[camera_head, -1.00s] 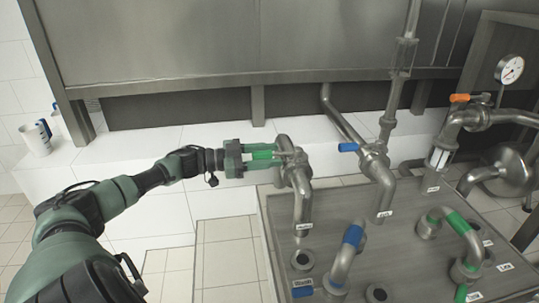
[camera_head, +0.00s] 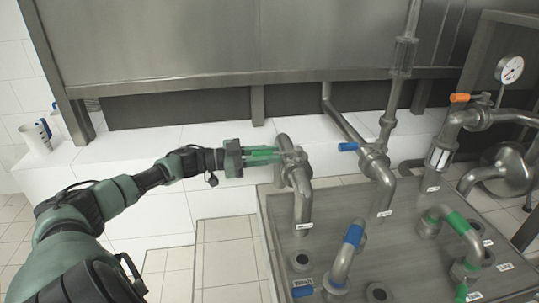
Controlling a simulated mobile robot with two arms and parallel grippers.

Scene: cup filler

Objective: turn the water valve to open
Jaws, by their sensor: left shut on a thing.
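My left gripper (camera_head: 264,156) reaches in from the left and is shut on the green valve handle (camera_head: 262,152) of the left steel pipe (camera_head: 300,185). The handle points left from the pipe and is mostly covered by the fingers. A blue valve handle (camera_head: 348,147) sits on the middle pipe, also pointing left, with nothing touching it. An orange valve handle (camera_head: 460,97) sits on the right pipe. Small labels lie by the pipe feet, too small to read surely. My right gripper is out of view.
A steel-topped platform (camera_head: 285,225) carries a blue-banded pipe bend (camera_head: 345,255), a green-banded pipe bend (camera_head: 455,228) and round ports. A pressure gauge (camera_head: 509,69) is at the upper right. A white jug (camera_head: 36,138) stands on the tiled ledge at left. A large steel tank (camera_head: 240,40) spans the back.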

